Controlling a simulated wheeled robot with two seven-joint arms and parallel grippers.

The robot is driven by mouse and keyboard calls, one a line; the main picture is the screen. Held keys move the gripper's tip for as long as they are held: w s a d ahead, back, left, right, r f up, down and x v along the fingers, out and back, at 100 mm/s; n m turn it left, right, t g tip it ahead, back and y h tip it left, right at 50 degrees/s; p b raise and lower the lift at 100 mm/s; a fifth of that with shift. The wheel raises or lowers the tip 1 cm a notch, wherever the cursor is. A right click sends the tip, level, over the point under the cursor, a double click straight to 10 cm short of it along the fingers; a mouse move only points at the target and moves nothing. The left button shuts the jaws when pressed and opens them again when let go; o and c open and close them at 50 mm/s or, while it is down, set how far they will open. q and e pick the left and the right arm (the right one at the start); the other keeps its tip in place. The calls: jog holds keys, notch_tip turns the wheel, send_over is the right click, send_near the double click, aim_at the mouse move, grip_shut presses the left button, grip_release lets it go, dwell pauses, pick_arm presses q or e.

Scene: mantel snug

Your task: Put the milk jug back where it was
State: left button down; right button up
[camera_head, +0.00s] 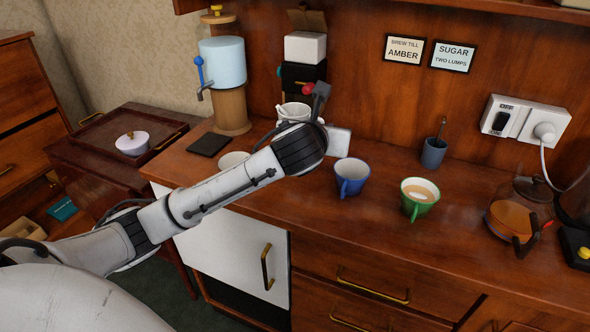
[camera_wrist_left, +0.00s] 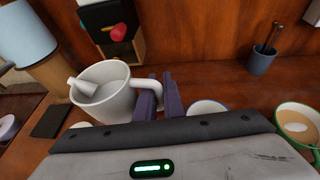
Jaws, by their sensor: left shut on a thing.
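The white milk jug (camera_head: 296,110) is at the back of the counter, partly hidden behind my left arm in the head view. In the left wrist view the jug (camera_wrist_left: 112,101) has its handle toward the fingers, and a pale shape shows at its rim. My left gripper (camera_wrist_left: 160,92) is shut on the jug's handle. I cannot tell whether the jug's base touches the counter. A dark square mat (camera_head: 208,143) lies bare to the left, also in the left wrist view (camera_wrist_left: 50,120). My right gripper is not in view.
On the counter (camera_head: 300,222), a blue cup (camera_head: 351,176) and a green cup with a milky drink (camera_head: 419,197) stand right of my arm. A pale round thing (camera_head: 233,159) sits behind my forearm. The blue-topped dispenser (camera_head: 222,70) stands back left; an amber glass pot (camera_head: 512,218) is far right.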

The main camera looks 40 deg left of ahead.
pick_arm(q)
jog(key=b, duration=0.1)
send_over(318, 175)
notch_tip(318, 175, down, 6)
jog(key=shift+f, duration=0.1)
jog(key=shift+y, duration=0.3)
jog(key=shift+f+b, duration=0.4)
jog(key=shift+f, duration=1.85)
jog(key=c, duration=2.3)
grip_release()
jog(key=shift+f, duration=0.15)
jog(key=o, duration=0.4)
jog(key=shift+o, duration=0.2)
